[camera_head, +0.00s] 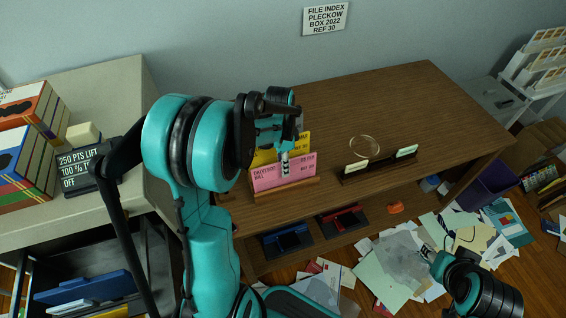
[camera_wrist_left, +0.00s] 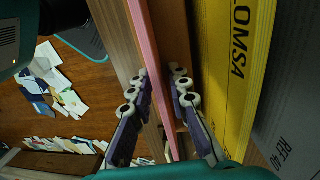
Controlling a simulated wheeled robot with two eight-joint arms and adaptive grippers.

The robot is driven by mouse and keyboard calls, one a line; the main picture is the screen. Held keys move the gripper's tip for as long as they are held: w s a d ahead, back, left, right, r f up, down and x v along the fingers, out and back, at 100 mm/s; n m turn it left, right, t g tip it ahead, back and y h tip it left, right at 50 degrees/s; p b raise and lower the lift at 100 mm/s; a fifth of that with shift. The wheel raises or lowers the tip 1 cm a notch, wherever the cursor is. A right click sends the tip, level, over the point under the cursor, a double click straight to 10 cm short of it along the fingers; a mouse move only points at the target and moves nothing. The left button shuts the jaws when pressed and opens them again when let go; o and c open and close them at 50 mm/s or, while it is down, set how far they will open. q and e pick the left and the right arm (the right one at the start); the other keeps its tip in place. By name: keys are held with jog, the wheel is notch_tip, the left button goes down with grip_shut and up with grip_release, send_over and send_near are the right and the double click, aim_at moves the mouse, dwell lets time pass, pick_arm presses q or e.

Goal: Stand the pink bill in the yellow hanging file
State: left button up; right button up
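The pink bill (camera_head: 283,174) stands in a wooden holder (camera_head: 285,190) on the desk, with a yellow card (camera_head: 266,155) behind it. My left gripper (camera_head: 284,160) is at the bill's upper part. In the left wrist view its two fingers (camera_wrist_left: 160,75) lie on either side of the pink bill (camera_wrist_left: 152,55), open, with a visible gap on the side towards the yellow card (camera_wrist_left: 232,70). A yellow file edge (camera_head: 108,311) shows low in the dark cabinet at lower left, mostly cut off. My right gripper (camera_head: 428,254) is low at right, small and unclear.
A blue file (camera_head: 85,288) lies in the same cabinet. A black stand (camera_head: 378,166) with pale tabs is right of the holder on the desk (camera_head: 420,100). Binders (camera_head: 30,120) stand on the left cabinet. Papers (camera_head: 390,270) litter the floor.

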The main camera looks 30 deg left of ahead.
pick_arm(q)
grip_shut()
jog(key=shift+r, duration=0.1)
jog(key=shift+r+p, duration=0.8)
jog(key=shift+r, duration=0.15)
notch_tip(320, 180, up, 10)
jog(key=p, duration=0.8)
jog(key=shift+r, duration=0.25)
jog(key=shift+f, duration=0.1)
